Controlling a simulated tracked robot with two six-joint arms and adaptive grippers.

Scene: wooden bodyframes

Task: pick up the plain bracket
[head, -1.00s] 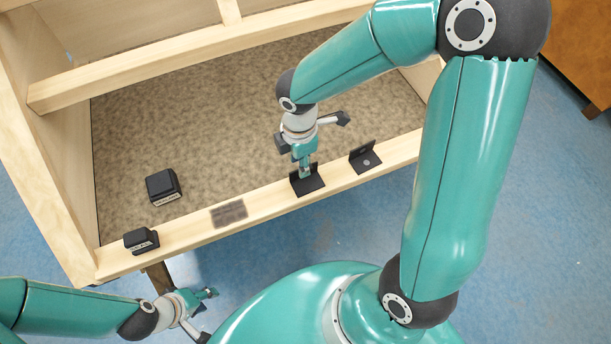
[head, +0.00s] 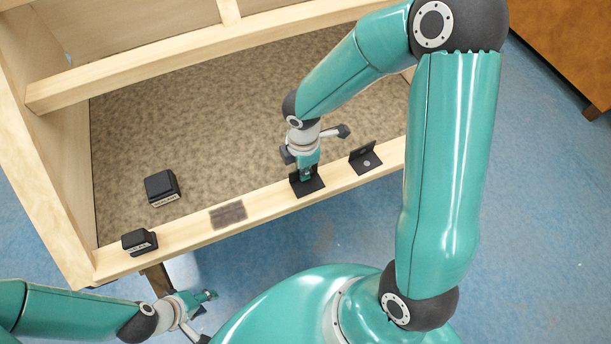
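Two black L-shaped brackets stand on the front wooden rail. The plain bracket (head: 314,187) is the left one, and no disc shows on it. The other bracket (head: 368,161), to its right, has a round grey spot. My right gripper (head: 306,178) points down at the upright plate of the plain bracket and partly hides it. I cannot tell whether its fingers are closed on the plate. The bracket rests on the rail. My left gripper (head: 208,312) is low at the left, in front of the rail, open and empty.
A dark rectangular patch (head: 228,214) lies on the rail left of the plain bracket. A black block (head: 140,241) sits at the rail's left end. Another black block (head: 162,187) lies on the brown speckled panel (head: 220,120) inside the wooden frame.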

